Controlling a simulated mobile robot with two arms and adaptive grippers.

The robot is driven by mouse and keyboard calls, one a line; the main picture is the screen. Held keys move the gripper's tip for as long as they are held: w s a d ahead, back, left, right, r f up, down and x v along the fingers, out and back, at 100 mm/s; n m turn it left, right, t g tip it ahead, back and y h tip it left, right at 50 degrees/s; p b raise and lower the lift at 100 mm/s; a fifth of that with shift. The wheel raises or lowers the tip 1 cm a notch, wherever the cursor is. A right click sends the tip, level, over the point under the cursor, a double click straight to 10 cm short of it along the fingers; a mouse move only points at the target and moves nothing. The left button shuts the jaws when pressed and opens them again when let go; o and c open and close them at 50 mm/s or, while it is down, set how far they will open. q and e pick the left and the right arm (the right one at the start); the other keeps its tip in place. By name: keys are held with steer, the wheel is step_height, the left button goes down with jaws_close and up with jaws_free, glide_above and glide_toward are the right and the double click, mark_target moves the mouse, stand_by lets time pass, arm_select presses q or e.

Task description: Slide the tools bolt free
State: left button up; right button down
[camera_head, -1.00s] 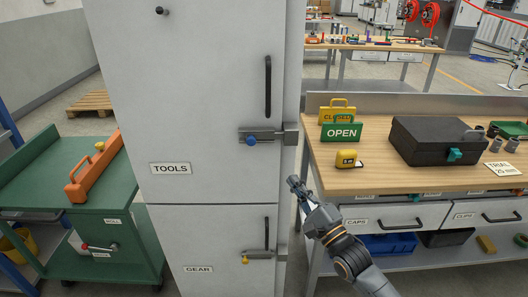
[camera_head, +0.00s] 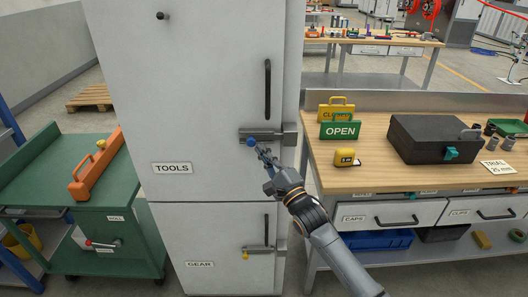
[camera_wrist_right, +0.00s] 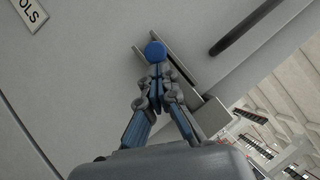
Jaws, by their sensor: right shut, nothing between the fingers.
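The tools bolt (camera_head: 268,135) is a grey sliding bolt on the upper door of the tall grey cabinet (camera_head: 190,90), above and right of the TOOLS label (camera_head: 172,168). Its blue knob (camera_head: 250,142) sits toward the bolt's left end. The bolt reaches right to the door edge and frame. My right gripper (camera_head: 260,150) is shut and empty, its fingertips right at the knob. In the right wrist view the blue knob (camera_wrist_right: 155,51) shows just beyond the closed fingertips (camera_wrist_right: 157,70); I cannot tell whether they touch. My left gripper is not in view.
A second bolt with a yellow knob (camera_head: 245,255) is on the lower GEAR door. A vertical black handle (camera_head: 267,90) is above the tools bolt. A wooden workbench (camera_head: 380,180) stands close on the right, a green cart (camera_head: 40,180) on the left.

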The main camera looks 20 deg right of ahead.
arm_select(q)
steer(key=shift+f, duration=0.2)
arm_select(e)
steer(key=a, duration=0.2)
steer(key=w+a, duration=0.1)
steer(key=a, duration=0.1)
steer(key=shift+w+a, duration=0.15)
steer(key=shift+a, duration=0.1)
